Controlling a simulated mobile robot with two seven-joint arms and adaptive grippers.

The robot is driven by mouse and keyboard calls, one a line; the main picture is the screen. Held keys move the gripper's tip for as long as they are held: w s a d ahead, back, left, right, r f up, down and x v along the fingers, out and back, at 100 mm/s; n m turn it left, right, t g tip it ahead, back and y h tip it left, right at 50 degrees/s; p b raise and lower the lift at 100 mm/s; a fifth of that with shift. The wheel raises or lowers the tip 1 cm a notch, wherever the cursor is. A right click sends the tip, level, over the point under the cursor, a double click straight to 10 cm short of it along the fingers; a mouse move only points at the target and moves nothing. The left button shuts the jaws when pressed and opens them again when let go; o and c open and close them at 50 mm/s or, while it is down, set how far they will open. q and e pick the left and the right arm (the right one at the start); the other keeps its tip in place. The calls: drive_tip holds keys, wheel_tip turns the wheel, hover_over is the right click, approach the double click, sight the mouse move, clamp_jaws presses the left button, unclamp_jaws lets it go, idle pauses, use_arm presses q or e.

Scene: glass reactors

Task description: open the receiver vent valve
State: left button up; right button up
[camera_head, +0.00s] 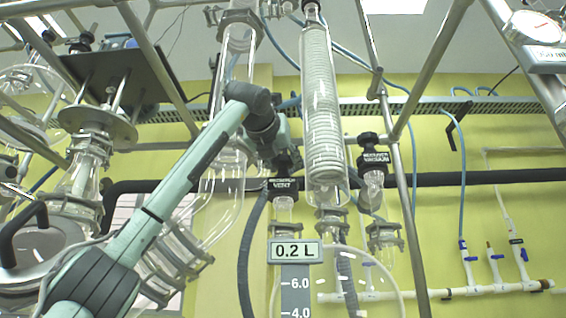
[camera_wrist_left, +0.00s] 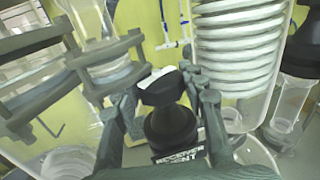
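The receiver vent valve (camera_head: 283,161) has a black knob and a black "RECEIVER VENT" label, and stands just left of the big coil condenser in the head view. In the left wrist view its black knob (camera_wrist_left: 161,87) has a pale mark on top and lies between the fingers of my left gripper (camera_wrist_left: 160,90). One finger is on each side, very close to the knob; whether they press on it I cannot tell. In the head view the left gripper (camera_head: 275,150) comes down at the knob, its fingers partly hidden by its own wrist. My right gripper is not in view.
The coil condenser (camera_head: 322,110) stands close to the right of the valve. Further right is the black receiver vacuum valve (camera_head: 372,158). A metal frame post (camera_head: 402,200) and glass tubing crowd the area. A "0.2 L" display (camera_head: 295,251) sits below.

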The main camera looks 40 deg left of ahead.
use_arm(q)
drive_tip(key=shift+c, duration=0.5)
drive_tip(key=n+y, duration=0.1)
drive_tip(key=g+y, duration=0.1)
drive_tip(key=shift+d+r+n+y+p, duration=0.15)
drive_tip(key=shift+n+y+p, duration=0.15)
drive_tip(key=shift+n, duration=0.1)
drive_tip(key=n+g+y+p, duration=0.1)
drive_tip(key=n+g+y, duration=0.1)
drive_tip(key=shift+r+y, duration=0.2)
drive_tip(key=shift+y, duration=0.2)
drive_tip(key=n+g+y+p, duration=0.2)
drive_tip(key=n+g+y, duration=0.1)
drive_tip(key=g, duration=0.1)
drive_tip(key=shift+f+n, duration=0.1)
drive_tip(key=shift+n, duration=0.2)
drive_tip(key=shift+f+n+g+y+p, duration=0.15)
drive_tip(key=shift+n+g+y+p, duration=0.4)
drive_tip(key=shift+g, duration=0.25)
drive_tip(key=shift+a+f, duration=0.1)
drive_tip(key=shift+a, duration=0.1)
drive_tip(key=o, duration=0.8)
drive_tip(key=shift+o, duration=0.7)
drive_tip(key=shift+s+a, duration=0.1)
drive_tip(key=shift+s, duration=0.05)
